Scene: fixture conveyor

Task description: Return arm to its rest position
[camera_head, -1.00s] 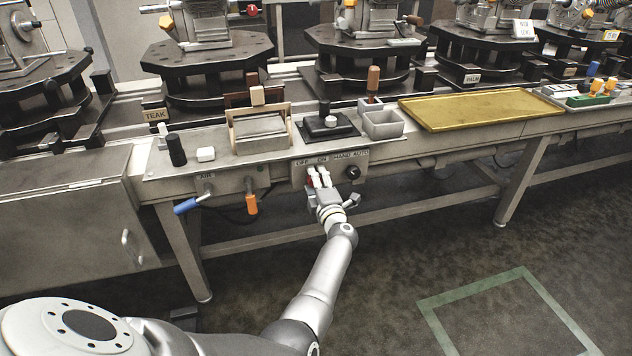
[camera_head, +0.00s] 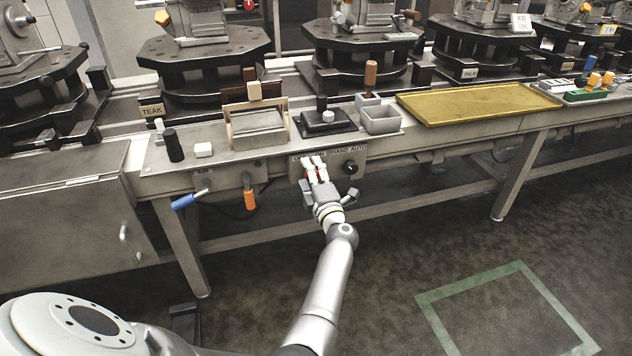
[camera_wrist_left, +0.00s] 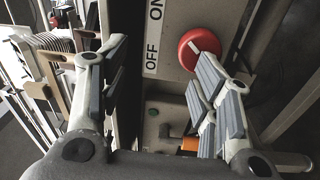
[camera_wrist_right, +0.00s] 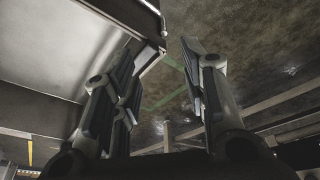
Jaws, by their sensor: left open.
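My left gripper (camera_head: 314,163) is open in front of the switch panel (camera_head: 298,191) on the workbench's front face. Its fingers cover part of the OFF/ON label in the head view. In the left wrist view, the red knob (camera_wrist_left: 196,47) with a pale bar sits near the right finger, beside the OFF and ON lettering. I see no grip on it; the space between the fingers (camera_wrist_left: 162,85) is empty. My right gripper (camera_wrist_right: 160,85) shows only in the right wrist view, open and empty, with dark floor and a pale metal surface beyond.
The workbench carries a yellow tray (camera_head: 470,104), a grey bin (camera_head: 381,121) and a wooden-framed holder (camera_head: 257,134). A black HAND/AUTO knob (camera_head: 351,167) is just right of my left gripper. Blue (camera_head: 184,202) and orange (camera_head: 250,200) handles hang left. Floor in front is clear.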

